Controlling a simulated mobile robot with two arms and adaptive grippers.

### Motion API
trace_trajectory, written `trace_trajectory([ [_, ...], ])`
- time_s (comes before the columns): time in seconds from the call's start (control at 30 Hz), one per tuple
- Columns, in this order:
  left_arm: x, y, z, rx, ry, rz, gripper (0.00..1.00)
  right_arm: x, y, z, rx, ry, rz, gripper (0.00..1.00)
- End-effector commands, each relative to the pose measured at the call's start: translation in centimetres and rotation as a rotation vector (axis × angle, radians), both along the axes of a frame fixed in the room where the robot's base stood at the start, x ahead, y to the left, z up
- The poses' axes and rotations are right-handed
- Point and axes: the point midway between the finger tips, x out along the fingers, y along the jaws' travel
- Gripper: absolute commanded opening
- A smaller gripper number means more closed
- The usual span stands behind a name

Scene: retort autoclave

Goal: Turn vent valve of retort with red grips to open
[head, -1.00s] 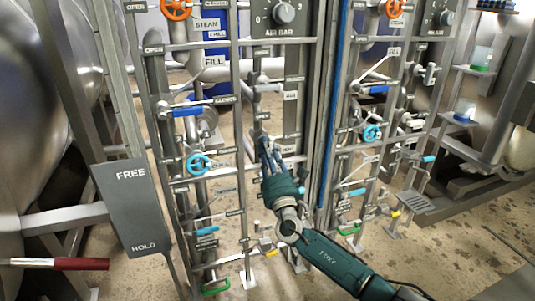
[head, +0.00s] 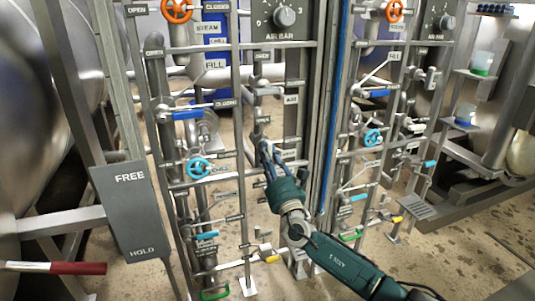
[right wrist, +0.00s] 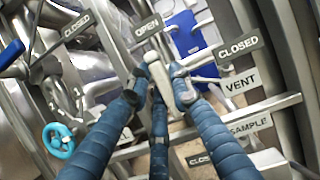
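The vent valve's pale grey lever (right wrist: 158,88) lies between the blue fingers of my right gripper (right wrist: 159,83) in the right wrist view. The fingers press in from both sides, and the lever's end sticks out past them. The VENT label (right wrist: 240,83) and a CLOSED plate (right wrist: 238,47) are to its right; an OPEN plate (right wrist: 146,27) is above it. In the head view my right gripper (head: 265,151) reaches the left panel and hides the lever. The retort with a red grip (head: 78,268) is at the left. My left gripper is not in view.
Close to the gripper are a light-blue handwheel (head: 199,168), a blue-handled valve (head: 187,114) and the AIR BAR knob box (head: 284,18). A FREE/HOLD plate (head: 131,210) stands left. A similar panel with another light-blue wheel (head: 373,138) stands right.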

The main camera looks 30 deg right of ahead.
Motion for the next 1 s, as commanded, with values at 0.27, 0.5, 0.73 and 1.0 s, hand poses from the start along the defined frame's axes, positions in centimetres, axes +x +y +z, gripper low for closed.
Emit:
trace_trajectory([
  [0.27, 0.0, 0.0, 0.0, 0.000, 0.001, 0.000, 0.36, 0.0, 0.1, -0.2, 0.000, 0.003, 0.001, 0.40],
  [0.5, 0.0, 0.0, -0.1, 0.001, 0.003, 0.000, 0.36, -0.8, 0.3, -0.6, 0.001, 0.004, 0.001, 0.40],
  [0.73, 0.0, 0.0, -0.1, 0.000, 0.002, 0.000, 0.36, -4.8, 1.2, -2.4, 0.001, 0.007, 0.003, 0.40],
  [1.0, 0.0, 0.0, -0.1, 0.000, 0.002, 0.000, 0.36, -9.4, 2.2, -4.3, 0.000, 0.005, 0.001, 0.40],
])
